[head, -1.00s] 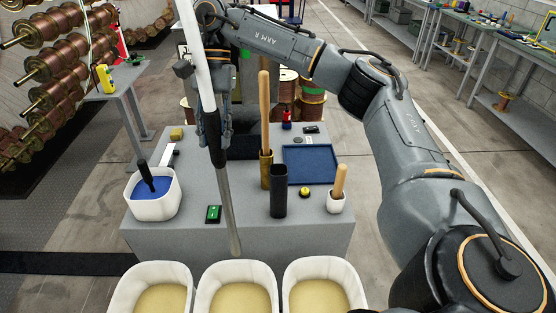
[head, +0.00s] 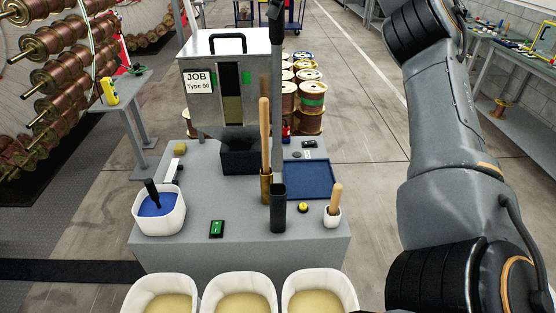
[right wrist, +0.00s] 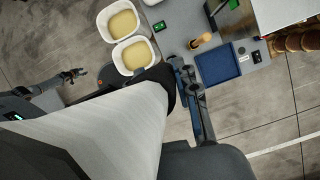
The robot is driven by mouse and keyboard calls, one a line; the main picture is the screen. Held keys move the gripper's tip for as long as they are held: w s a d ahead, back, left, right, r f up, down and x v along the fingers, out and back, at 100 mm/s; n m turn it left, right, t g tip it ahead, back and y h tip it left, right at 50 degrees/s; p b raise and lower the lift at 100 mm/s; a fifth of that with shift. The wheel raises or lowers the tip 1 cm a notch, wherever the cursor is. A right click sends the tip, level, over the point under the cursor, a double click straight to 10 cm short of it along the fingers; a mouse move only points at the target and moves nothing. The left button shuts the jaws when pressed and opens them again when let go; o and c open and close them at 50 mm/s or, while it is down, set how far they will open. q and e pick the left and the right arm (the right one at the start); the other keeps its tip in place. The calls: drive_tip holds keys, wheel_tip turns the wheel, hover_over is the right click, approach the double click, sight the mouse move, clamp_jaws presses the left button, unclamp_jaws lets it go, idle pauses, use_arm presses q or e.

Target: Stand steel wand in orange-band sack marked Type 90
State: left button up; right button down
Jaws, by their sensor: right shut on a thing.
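My right gripper (right wrist: 190,98) shows in the right wrist view, shut on the steel wand (right wrist: 110,130), whose pale shaft fills the lower left with a dark band near the fingers. In the head view this gripper is outside the picture. A dark upright rod (head: 277,100) lines up with the black tube holder (head: 278,212); I cannot tell whether it is the wand's lower part or stands inside. The hopper's sign (head: 198,83) reads "JOB Type 90". I make out no orange-band sack. My left gripper (right wrist: 76,74) is small in the wrist view; its opening is unclear.
Several white tubs (head: 241,281) stand before the grey bench (head: 180,228). The bench carries a white tub of blue stuff (head: 170,222), a wooden stick (head: 264,140), a blue tray (head: 310,180) and a brush cup (head: 332,218). Spool racks are at the left.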

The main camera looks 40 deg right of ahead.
drive_tip(key=shift+s+d+f, duration=0.1)
drive_tip(key=shift+d+f, duration=0.05)
drive_tip(key=b, duration=0.6)
hover_over(278, 120)
drive_tip(key=d, duration=0.1)
drive_tip(key=f, duration=0.9)
drive_tip(key=w+f, duration=0.1)
drive_tip(key=f, duration=0.4)
wheel_tip(278, 120, down, 8)
drive_tip(key=shift+f, duration=0.2)
wheel_tip(278, 120, down, 4)
drive_tip(key=shift+f, duration=0.55)
drive_tip(key=c, duration=1)
unclamp_jaws()
drive_tip(key=shift+s, duration=0.1)
